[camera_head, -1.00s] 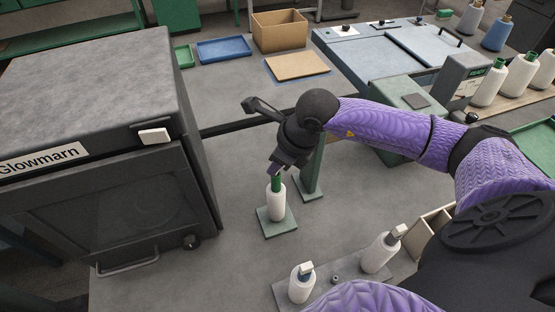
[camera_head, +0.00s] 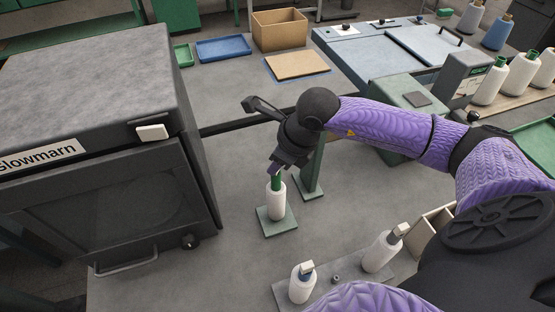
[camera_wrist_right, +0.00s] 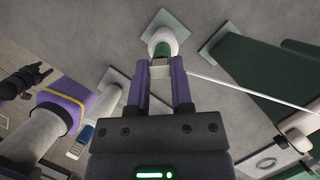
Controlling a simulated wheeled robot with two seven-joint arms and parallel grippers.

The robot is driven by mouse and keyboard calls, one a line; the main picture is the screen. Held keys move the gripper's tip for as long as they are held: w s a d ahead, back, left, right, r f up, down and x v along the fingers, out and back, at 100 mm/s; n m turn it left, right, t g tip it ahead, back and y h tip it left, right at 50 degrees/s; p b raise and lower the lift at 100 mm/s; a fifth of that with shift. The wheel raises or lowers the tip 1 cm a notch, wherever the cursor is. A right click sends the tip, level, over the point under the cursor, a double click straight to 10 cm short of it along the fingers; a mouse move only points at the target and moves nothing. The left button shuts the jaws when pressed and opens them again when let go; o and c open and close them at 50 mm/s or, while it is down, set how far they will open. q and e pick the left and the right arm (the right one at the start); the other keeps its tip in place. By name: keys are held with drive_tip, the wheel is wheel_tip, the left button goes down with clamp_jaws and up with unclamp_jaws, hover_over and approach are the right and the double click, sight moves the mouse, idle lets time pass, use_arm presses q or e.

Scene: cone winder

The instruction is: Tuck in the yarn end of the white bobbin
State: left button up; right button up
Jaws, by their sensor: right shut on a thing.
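The white bobbin (camera_head: 277,205) stands upright on a green square plate (camera_head: 265,227), with a green core (camera_head: 276,182) showing at its top. In the right wrist view the bobbin (camera_wrist_right: 162,37) is beyond the fingertips. My right gripper (camera_head: 278,170) is at the top of the core, pointing down. In the wrist view its fingers (camera_wrist_right: 160,70) are closed on a small pale piece (camera_wrist_right: 160,69), which looks like the yarn end. A thin white yarn (camera_wrist_right: 250,93) runs from near the fingertips to the right. Whether the piece touches the core is unclear. My left gripper cannot be made out.
A green post (camera_head: 312,168) stands close behind the bobbin. A dark box-shaped machine (camera_head: 95,190) is at the left. The bench between is clear.

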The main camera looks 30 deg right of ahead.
use_arm(q)
drive_tip(key=shift+a, duration=0.1)
use_arm(e)
drive_tip(key=o, duration=0.7)
drive_tip(key=shift+o, duration=1.3)
drive_tip(key=o, duration=0.3)
use_arm(q)
drive_tip(key=shift+d, duration=0.45)
use_arm(e)
drive_tip(key=shift+o, duration=0.2)
use_arm(q)
drive_tip(key=shift+a, duration=0.2)
